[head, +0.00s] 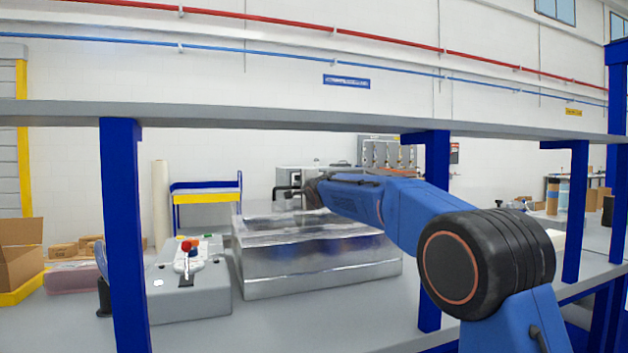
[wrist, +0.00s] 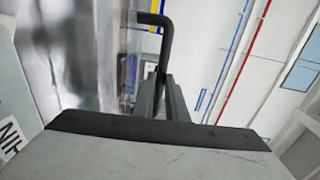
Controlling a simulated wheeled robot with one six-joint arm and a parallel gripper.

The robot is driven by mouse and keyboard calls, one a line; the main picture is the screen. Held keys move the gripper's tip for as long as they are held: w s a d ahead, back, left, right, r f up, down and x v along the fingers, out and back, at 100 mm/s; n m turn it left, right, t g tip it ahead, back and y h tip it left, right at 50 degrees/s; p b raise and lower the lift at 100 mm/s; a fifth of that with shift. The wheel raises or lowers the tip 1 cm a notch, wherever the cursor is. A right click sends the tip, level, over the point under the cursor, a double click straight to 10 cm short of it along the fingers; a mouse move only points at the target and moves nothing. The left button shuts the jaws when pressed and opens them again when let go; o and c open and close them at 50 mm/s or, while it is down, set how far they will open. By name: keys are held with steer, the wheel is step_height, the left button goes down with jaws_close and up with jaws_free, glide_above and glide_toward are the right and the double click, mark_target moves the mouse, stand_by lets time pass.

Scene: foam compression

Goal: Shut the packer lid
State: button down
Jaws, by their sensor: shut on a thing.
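The packer (head: 320,278) is a shiny silver box on the grey worktop, in the middle of the head view. Its reflective upper part (head: 262,235) looks like the lid; I cannot tell its exact angle. A shiny metal panel (wrist: 85,55) fills the left of the wrist view. My gripper (wrist: 160,92) is shut on a black bent handle (wrist: 168,42) beside that panel. In the head view my gripper (head: 290,192) is small and dark at the packer's upper back, partly hidden by my arm.
A grey control box (head: 190,295) with a red knob (head: 186,245) stands left of the packer. A grey shelf (head: 300,120) runs across above. Cardboard boxes (head: 22,250) lie at far left.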

mark_target(297, 200)
steer(key=shift+g, duration=0.8)
steer(key=shift+w+a+f, duration=0.1)
steer(key=shift+w+f, duration=0.15)
steer(key=shift+f, duration=0.8)
steer(key=shift+w+f, duration=0.25)
steer(key=shift+f, duration=0.75)
steer(key=shift+f, duration=0.15)
steer(key=c, duration=1.8)
jaws_free()
steer(key=shift+o, duration=0.2)
steer(key=shift+s, duration=0.1)
steer(key=shift+s, duration=0.25)
steer(key=v, duration=1.7)
steer(key=shift+w, duration=0.1)
